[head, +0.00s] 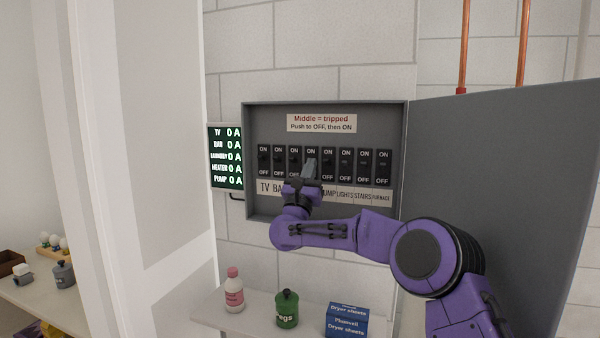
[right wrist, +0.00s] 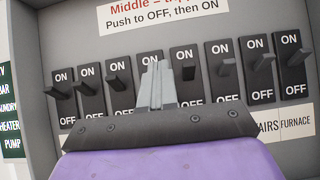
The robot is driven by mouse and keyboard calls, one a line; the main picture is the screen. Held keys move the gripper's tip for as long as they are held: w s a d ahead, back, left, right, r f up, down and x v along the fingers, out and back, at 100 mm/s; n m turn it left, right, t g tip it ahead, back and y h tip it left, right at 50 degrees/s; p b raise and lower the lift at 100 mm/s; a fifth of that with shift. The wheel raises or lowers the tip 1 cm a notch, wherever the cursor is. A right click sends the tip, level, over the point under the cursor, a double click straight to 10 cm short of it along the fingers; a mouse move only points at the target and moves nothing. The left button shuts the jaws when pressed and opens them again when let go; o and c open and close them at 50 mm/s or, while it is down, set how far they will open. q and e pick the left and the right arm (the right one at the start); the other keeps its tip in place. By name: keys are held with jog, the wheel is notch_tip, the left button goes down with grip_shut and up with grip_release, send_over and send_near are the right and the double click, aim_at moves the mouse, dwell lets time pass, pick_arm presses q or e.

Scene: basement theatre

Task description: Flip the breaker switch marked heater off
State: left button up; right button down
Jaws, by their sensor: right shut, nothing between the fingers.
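The grey breaker box (head: 250,118) on the wall stands open, with a row of black switches marked ON above and OFF below. My right gripper (head: 311,168) is shut and empty, its fingers in front of the fourth switch from the left (head: 312,152). That switch also shows behind the fingertips in the right wrist view (right wrist: 152,58), its lever hidden. I cannot tell whether they touch. The label strip (head: 265,187) reads TV and BA at left and UMP, LIGHTS, STAIRS, FURNACE at right; my gripper covers the middle, so no heater label shows there. My left gripper is out of view.
A display (head: 226,157) left of the box lists TV, BAR, LAUNDRY, HEATER and PUMP, all at 0 A. The open grey door (head: 490,190) fills the right side. Below, a shelf (head: 260,322) holds a pink bottle (head: 233,290), green jar (head: 287,309) and blue box (head: 346,321).

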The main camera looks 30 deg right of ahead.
jog(key=b+v, duration=0.5)
jog(key=v, duration=0.5)
jog(key=shift+s+a+b, duration=0.2)
jog(key=shift+b, duration=0.15)
jog(key=shift+f, duration=0.1)
